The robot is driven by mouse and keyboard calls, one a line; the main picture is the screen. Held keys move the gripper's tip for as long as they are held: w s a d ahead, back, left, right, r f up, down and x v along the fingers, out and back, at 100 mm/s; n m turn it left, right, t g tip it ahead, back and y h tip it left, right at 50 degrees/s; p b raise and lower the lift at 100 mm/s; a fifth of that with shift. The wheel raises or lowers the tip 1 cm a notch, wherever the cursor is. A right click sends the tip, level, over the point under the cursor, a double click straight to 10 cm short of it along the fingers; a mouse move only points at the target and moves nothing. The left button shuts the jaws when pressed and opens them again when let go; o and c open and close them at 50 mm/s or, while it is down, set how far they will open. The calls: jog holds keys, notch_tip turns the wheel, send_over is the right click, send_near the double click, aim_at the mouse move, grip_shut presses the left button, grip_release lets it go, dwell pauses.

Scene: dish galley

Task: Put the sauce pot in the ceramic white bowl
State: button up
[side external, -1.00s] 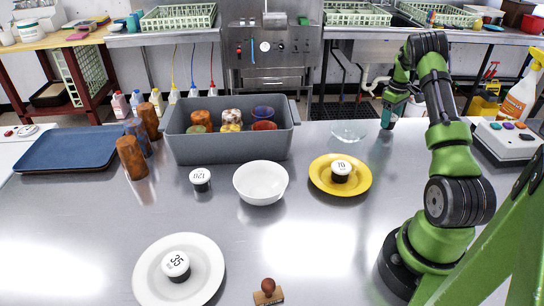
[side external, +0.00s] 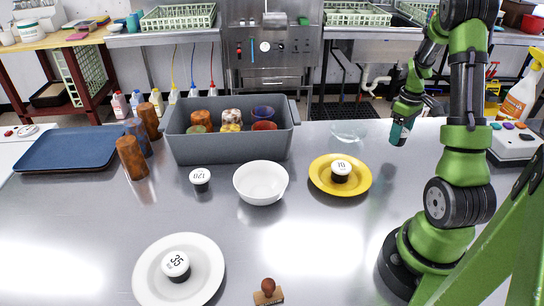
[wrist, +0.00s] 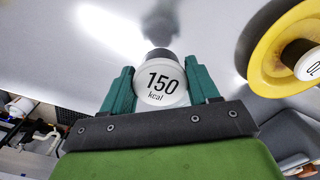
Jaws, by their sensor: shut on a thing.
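My gripper (side external: 398,136) is in the air at the right of the table, right of the yellow plate. In the wrist view its teal fingers (wrist: 163,88) are shut on a sauce pot (wrist: 162,80) with a white lid marked 150 kcal. This pot is not clearly visible in the side view. The white bowl (side external: 260,184) stands empty mid-table, left of the yellow plate and well apart from my gripper. Other white-lidded dark pots are a 120 pot (side external: 200,178) on the table, a 70 pot (side external: 341,170) on the yellow plate and a 35 pot (side external: 176,265) on the white plate.
The yellow plate (side external: 318,181) lies between my gripper and the bowl. A clear glass dish (side external: 349,131) is behind it. A grey bin (side external: 230,150) of cups stands behind the bowl. The white plate (side external: 150,285) and a stamp (side external: 268,291) are in front.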

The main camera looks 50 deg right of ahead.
jog(key=shift+s+a+r, duration=0.15)
jog(key=shift+a+r, duration=0.1)
jog(key=shift+r, duration=0.15)
notch_tip(320, 180, up, 10)
jog(key=w+a+n, duration=0.4)
jog(key=w+a, duration=0.2)
jog(key=w, duration=0.2)
jog(key=n, duration=1.4)
send_over(262, 192)
notch_tip(262, 192, down, 10)
jog(key=shift+s+f, duration=0.1)
jog(key=shift+f, duration=2.3)
jog(key=shift+f, duration=0.1)
